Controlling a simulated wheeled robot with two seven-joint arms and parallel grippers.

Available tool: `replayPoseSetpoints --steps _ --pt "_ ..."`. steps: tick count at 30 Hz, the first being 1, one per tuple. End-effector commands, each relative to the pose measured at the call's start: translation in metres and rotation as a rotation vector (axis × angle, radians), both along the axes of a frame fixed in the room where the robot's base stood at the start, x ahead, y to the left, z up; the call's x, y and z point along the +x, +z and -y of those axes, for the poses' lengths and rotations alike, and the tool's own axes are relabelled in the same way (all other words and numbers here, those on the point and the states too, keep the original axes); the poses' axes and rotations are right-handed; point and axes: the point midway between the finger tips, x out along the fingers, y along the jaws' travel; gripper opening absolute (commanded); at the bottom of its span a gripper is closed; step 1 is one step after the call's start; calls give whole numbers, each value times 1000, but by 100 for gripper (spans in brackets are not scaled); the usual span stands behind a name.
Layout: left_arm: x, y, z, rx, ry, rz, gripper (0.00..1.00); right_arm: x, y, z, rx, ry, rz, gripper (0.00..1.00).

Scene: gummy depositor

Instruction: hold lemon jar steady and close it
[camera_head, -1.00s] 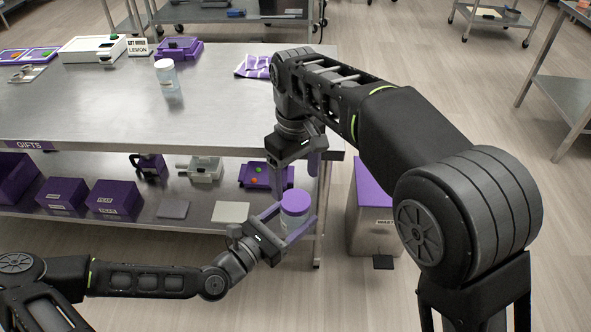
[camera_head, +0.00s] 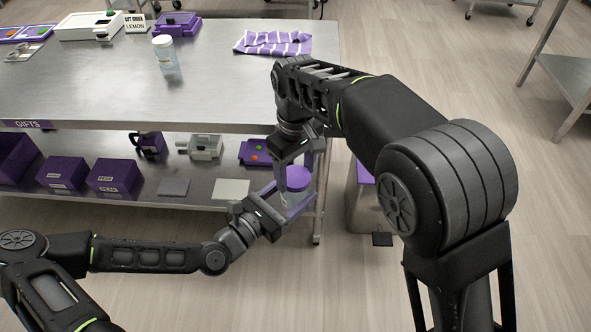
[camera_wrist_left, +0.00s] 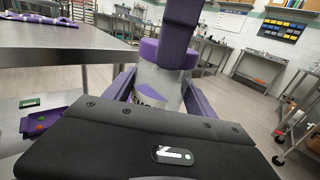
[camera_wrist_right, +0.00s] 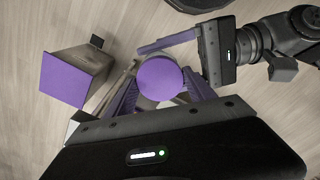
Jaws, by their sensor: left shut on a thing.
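The lemon jar (camera_wrist_left: 155,86) is clear, with a label partly hidden in the left wrist view. Its purple lid (camera_head: 299,177) sits on top of it, and it also shows in the right wrist view (camera_wrist_right: 160,78). My left gripper (camera_head: 291,203) is shut on the jar's body from the side and holds it upright off the floor, in front of the table. My right gripper (camera_head: 304,166) points down at the lid from above. Its fingers (camera_wrist_right: 160,92) are spread on either side of the lid; contact cannot be told.
A steel table (camera_head: 110,95) with a lower shelf stands behind the jar. Another clear jar (camera_head: 165,52) and a striped cloth (camera_head: 273,43) are on top. Purple boxes (camera_head: 115,173) stand on the shelf.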

Motion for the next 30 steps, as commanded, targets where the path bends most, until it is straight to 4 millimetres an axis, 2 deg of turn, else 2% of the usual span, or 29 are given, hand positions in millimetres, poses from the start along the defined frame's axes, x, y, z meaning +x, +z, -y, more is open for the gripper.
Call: replayPoseSetpoints --steps 2,17,24,25,30 --pt "0 0 0 -1 0 1 0 0 0 0 0 0 0 55" --pt "0 0 0 0 0 0 0 0 0 0 0 0 0 14" --pt "0 0 0 0 0 0 0 0 0 0 0 -6 0 13" --pt "0 0 0 0 0 0 0 0 0 0 0 -6 0 64" --pt "0 0 0 0 0 0 0 0 0 0 0 -6 0 78"
